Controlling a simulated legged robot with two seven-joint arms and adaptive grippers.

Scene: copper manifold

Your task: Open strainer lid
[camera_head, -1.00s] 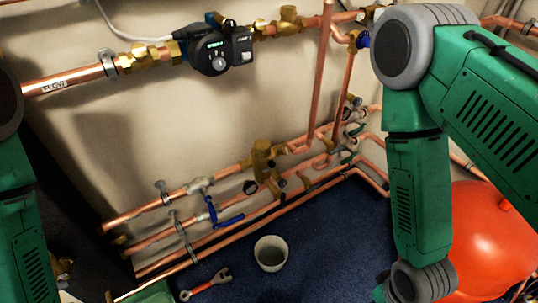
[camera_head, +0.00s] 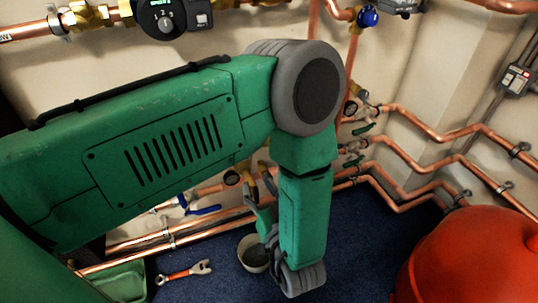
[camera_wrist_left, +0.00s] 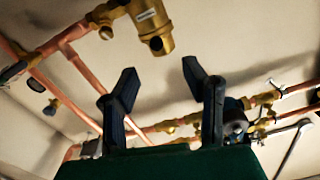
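The brass body (camera_wrist_left: 152,22) with a label and a downward-facing round end, which looks like the strainer, shows at the top of the left wrist view. In the head view my left arm hides most of that area. My left gripper (camera_wrist_left: 160,78) is open, with its two dark fingers pointing up and nothing between them. The brass end lies beyond the fingertips and apart from them. In the head view the left gripper (camera_head: 257,180) is low by the pipes, above the bucket and partly hidden by its own arm. My right gripper is out of view.
A pale bucket (camera_head: 250,259) stands on the blue floor (camera_head: 352,250), with a red-handled wrench (camera_head: 184,273) to its left. Copper pipes with a blue lever (camera_head: 203,210) run along the wall. A large red vessel (camera_head: 475,262) stands at right.

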